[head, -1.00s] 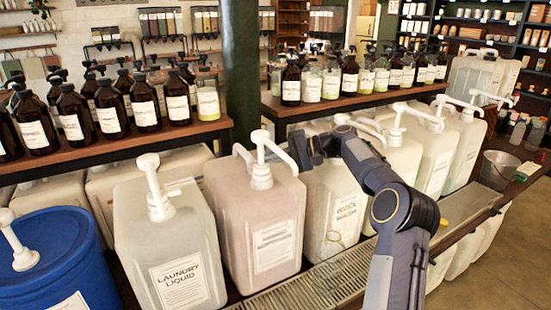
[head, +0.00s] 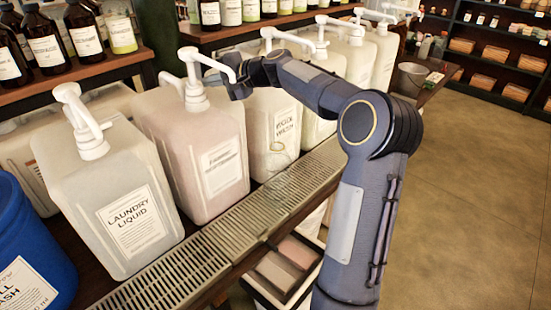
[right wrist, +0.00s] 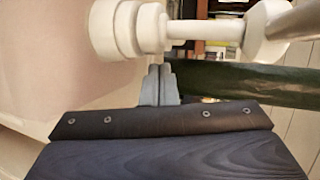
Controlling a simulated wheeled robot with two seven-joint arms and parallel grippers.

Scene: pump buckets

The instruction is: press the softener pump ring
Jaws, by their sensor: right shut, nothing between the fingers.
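The pale pink bucket (head: 185,150) stands in the row behind the drip tray; its label (head: 222,165) is too blurred to read. Its white pump (head: 194,85) stands upright with the spout pointing right. My right gripper (head: 236,90) is beside the pump neck, on its right and under the spout. In the right wrist view the shut, empty fingers (right wrist: 158,84) are just below the pump's white ring (right wrist: 150,28) and collar (right wrist: 115,30). Whether they touch is unclear. The left gripper is not in view.
The laundry liquid bucket (head: 110,190) stands left and the wool wash bucket (head: 275,125) right of the pink one. A clear glass vessel (head: 278,165) stands on the metal drip tray (head: 215,250). A bottle shelf (head: 120,60) is behind. Floor at right is free.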

